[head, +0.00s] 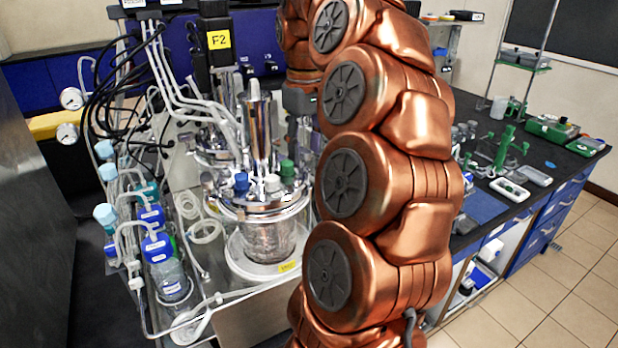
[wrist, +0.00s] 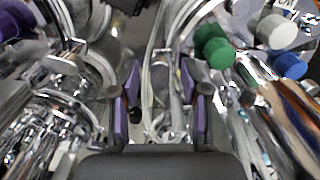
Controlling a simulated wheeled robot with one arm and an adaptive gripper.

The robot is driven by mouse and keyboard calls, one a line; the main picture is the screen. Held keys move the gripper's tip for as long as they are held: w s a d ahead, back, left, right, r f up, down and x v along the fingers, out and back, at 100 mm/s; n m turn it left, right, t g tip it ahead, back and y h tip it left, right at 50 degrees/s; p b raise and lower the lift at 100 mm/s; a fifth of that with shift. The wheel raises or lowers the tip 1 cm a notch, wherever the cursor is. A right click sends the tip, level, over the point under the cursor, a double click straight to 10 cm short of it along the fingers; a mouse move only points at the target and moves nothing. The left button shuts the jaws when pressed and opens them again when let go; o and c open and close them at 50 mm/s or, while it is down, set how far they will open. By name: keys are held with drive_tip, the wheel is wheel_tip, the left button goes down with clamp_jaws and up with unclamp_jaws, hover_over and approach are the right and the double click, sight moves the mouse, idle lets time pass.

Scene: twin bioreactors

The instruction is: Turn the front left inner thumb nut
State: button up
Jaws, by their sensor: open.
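The front bioreactor (head: 270,238) is a glass vessel with a shiny metal head plate, standing on a white round base. Blue caps (head: 241,182) and a green cap (head: 287,168) stand on its lid. I cannot single out the front left inner thumb nut in either view. My gripper (wrist: 160,108) shows in the wrist view with its two purple-lined fingers apart and nothing clearly held between them. A small dark knob (wrist: 135,116) shows by the left finger; I cannot tell what it is.
A second bioreactor (head: 214,150) stands behind the front one. Pale tubes (head: 180,75) and black cables run down at the left, beside bottles with blue caps (head: 157,246). In the wrist view a green cap (wrist: 215,52) and shiny metal parts crowd close to the right finger.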

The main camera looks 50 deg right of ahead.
sight(304, 151)
drive_tip(key=m+b, duration=0.1)
drive_tip(key=m, duration=0.8)
drive_tip(key=shift+w+a, duration=0.1)
drive_tip(key=shift+a, duration=0.05)
wheel_tip(304, 151, up, 8)
drive_tip(key=p, duration=0.6)
drive_tip(key=shift+f+p, duration=0.15)
drive_tip(key=shift+p, duration=0.15)
